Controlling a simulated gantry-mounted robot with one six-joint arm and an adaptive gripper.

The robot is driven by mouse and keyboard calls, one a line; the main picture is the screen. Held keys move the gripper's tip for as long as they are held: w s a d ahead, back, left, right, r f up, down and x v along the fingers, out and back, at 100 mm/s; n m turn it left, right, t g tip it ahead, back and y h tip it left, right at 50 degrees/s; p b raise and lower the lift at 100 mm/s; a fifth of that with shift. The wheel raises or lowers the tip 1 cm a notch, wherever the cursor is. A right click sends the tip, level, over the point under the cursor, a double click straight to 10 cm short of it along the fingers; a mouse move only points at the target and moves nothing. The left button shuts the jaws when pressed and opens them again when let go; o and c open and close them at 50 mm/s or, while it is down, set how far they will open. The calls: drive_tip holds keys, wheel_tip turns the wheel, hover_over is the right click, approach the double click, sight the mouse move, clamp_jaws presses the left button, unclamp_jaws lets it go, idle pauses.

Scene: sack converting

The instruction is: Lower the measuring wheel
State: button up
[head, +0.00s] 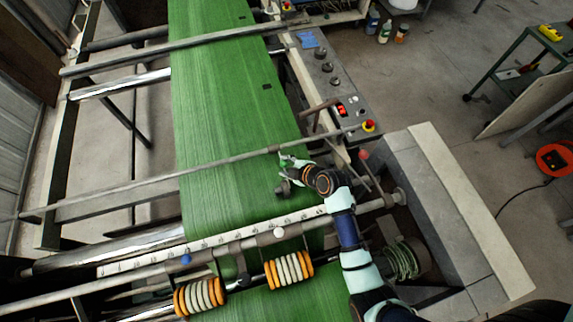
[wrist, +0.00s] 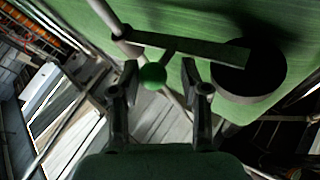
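The measuring wheel (wrist: 250,78) is a dark, thick disc at the right of the wrist view. It sits at the end of a flat arm (wrist: 185,45) that hangs from a cross rod (wrist: 118,30). A green ball knob (wrist: 153,76) sticks out from the arm on a short stem. My gripper (wrist: 160,68) is open, with the knob between its fingers and gaps visible on both sides. In the head view my gripper (head: 288,172) is over the green web (head: 215,130), just below the rod. I cannot tell whether the wheel touches the web.
A control panel (head: 335,85) with knobs and a red button stands right of the web. A red-knobbed lever (head: 364,155) is close to my arm. A scaled bar (head: 215,240) and orange-and-white rollers (head: 200,297) lie in front.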

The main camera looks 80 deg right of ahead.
wheel_tip(320, 180, up, 10)
idle(0.6)
idle(0.5)
